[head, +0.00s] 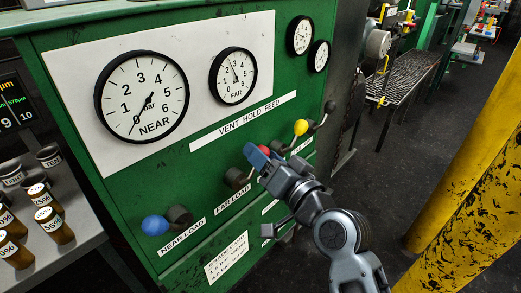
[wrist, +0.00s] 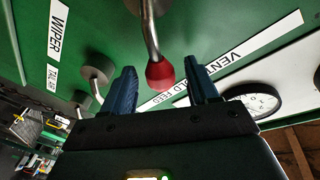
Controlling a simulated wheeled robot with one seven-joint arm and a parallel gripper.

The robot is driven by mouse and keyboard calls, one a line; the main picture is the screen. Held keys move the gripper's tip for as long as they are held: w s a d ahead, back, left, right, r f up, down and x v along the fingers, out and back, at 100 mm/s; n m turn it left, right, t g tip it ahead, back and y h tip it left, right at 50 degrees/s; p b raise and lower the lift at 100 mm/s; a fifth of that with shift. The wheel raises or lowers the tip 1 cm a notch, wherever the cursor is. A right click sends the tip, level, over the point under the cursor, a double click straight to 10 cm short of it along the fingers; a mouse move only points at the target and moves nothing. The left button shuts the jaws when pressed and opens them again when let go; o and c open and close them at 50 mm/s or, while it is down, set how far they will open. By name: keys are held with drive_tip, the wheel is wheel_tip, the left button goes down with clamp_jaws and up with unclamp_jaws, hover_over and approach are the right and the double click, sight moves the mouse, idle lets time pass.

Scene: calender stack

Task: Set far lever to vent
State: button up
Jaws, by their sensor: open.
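The far lever has a red knob (wrist: 160,73) on a bent metal rod; in the head view, a sliver of red (head: 265,150) shows behind my fingers. Its dark hub (head: 237,178) sits above the FAR LOAD label (head: 233,200). My gripper (head: 262,157) is open at the lever. In the wrist view, its blue fingers (wrist: 162,88) stand on either side of the red knob, with gaps visible on both sides. The VENT HOLD FEED strip (head: 243,120) runs above the levers, with VENT at its left end. My gripper hides much of the lever in the head view.
The near lever with a blue knob (head: 155,225) is at lower left. A yellow-knobbed lever (head: 300,127) and a dark-knobbed lever (head: 330,106) are close on the right. NEAR (head: 142,97) and FAR (head: 233,76) gauges are above. Yellow posts (head: 470,150) stand at right.

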drive_tip(key=shift+x, duration=0.9)
clamp_jaws()
